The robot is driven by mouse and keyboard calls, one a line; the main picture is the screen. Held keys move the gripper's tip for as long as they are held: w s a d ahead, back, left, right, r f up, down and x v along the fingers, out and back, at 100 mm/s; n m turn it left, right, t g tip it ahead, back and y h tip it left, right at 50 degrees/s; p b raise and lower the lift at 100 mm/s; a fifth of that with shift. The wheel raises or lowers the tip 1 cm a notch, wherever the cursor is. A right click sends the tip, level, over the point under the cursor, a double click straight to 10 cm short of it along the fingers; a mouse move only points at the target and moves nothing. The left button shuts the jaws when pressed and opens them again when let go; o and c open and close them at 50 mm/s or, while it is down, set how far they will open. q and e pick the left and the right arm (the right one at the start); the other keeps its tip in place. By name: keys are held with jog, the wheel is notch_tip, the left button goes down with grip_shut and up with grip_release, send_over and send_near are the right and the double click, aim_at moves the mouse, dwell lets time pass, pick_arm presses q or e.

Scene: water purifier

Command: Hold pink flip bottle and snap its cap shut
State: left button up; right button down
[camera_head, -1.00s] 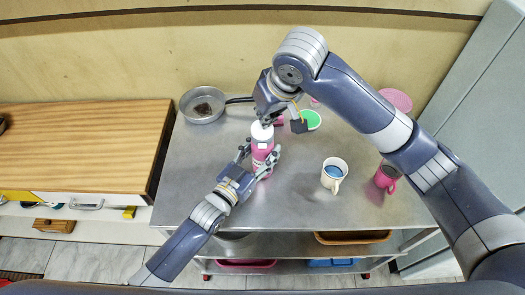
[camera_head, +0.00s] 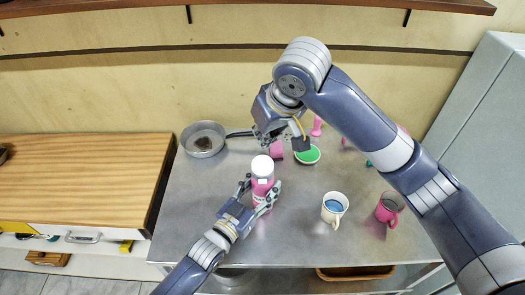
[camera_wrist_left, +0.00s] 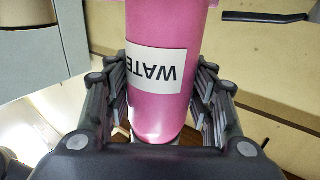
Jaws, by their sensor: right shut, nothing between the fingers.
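The pink flip bottle (camera_head: 262,188) stands upright on the metal table. Its white cap (camera_head: 262,165) lies over its top and looks flat, with no raised lid visible. My left gripper (camera_head: 259,196) has its fingers on both sides of the bottle's body. In the left wrist view the bottle (camera_wrist_left: 160,105) with its "WATER" label fills the space between the fingers (camera_wrist_left: 160,100), which are closed around it. My right gripper (camera_head: 275,142) is above and behind the cap, apart from it, shut and empty. Its fingertips are small and partly hidden.
A pan (camera_head: 204,140) stands at the back left of the table (camera_head: 190,205). A green-topped bowl (camera_head: 307,155) is behind the bottle. A white mug (camera_head: 334,209) and a pink mug (camera_head: 388,210) stand to the right. The table's front left is clear.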

pick_arm(q)
jog(key=o, duration=0.4)
jog(key=shift+c, duration=0.2)
